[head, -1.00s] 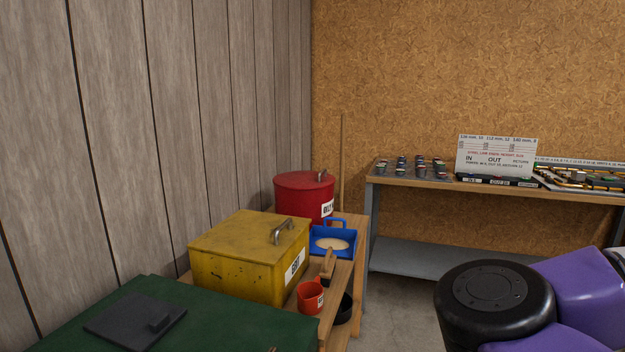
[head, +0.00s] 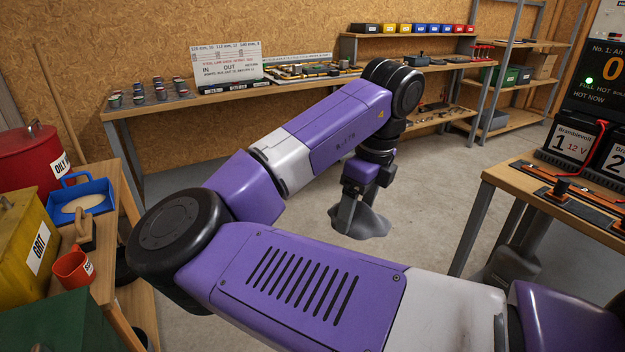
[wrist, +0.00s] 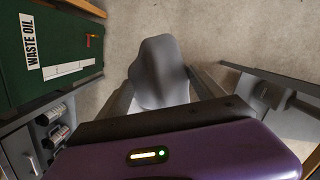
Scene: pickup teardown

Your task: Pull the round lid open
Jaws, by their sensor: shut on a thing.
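A red round drum (head: 40,158) with a label starting "OILY" stands at the left edge of the head view, partly cut off. Its round lid (head: 25,138) looks shut. My gripper (head: 357,200) points down over the open floor, well to the right of the drum. It is shut on a limp grey cloth-like thing (head: 360,222), which hangs below the fingers. The grey thing also shows between the fingers in the wrist view (wrist: 158,72). The drum is not seen in the wrist view.
A yellow GRIT box (head: 25,245), a blue tray (head: 80,200) and a red cup (head: 72,268) crowd the left bench. A long shelf (head: 200,100) runs along the back wall. A battery table (head: 520,180) stands right. The wrist view shows a green WASTE OIL box (wrist: 60,30).

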